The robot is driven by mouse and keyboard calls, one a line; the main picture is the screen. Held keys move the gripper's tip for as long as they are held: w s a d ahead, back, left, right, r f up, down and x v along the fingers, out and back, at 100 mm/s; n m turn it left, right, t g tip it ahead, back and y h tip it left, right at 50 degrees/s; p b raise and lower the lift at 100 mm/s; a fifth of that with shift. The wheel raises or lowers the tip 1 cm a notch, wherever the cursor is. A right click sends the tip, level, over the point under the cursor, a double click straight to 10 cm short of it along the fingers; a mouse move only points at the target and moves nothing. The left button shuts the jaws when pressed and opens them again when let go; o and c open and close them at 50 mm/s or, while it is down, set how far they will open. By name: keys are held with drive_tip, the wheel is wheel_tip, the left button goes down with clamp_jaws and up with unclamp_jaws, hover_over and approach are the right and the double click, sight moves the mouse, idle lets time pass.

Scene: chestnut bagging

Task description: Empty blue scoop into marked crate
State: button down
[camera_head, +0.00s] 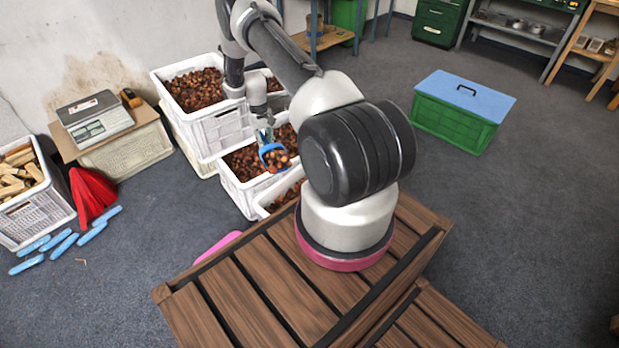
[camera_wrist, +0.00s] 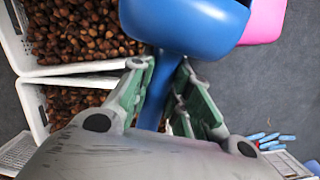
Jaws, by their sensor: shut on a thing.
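My gripper (camera_head: 264,131) is shut on the handle of the blue scoop (camera_head: 265,151). The scoop holds chestnuts (camera_head: 280,159) and hangs over the lower white crate (camera_head: 236,192), which also has chestnuts in it. In the wrist view the blue scoop (camera_wrist: 190,28) shows from its underside, with its handle between the fingers of my gripper (camera_wrist: 164,80). A taller white crate (camera_head: 222,138) full of chestnuts stands behind to the left. Part of another white crate (camera_head: 262,210) shows in front, mostly hidden by my arm. I cannot make out a mark on any crate.
A scale (camera_head: 95,118) stands on a box at the left.

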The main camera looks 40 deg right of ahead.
drive_tip(key=s+d+f+m, duration=0.1)
drive_tip(key=s+d+f, duration=0.2)
drive_tip(key=d+f, duration=0.3)
drive_tip(key=s+d+f+m, duration=0.1)
drive_tip(key=s+d+f, duration=0.2)
drive_tip(key=f, duration=0.6)
drive_tip(key=s+d+f, duration=0.3)
drive_tip(key=d+f, duration=0.2)
drive_tip(key=f, duration=0.2)
drive_tip(key=s+a+r+t+h, duration=0.4)
drive_tip(key=s+r+t, duration=0.5)
drive_tip(key=t, duration=0.3)
drive_tip(key=shift+s+a+r+h, duration=0.15)
drive_tip(key=shift+s+r+h, duration=0.15)
drive_tip(key=shift+r+h, duration=0.45)
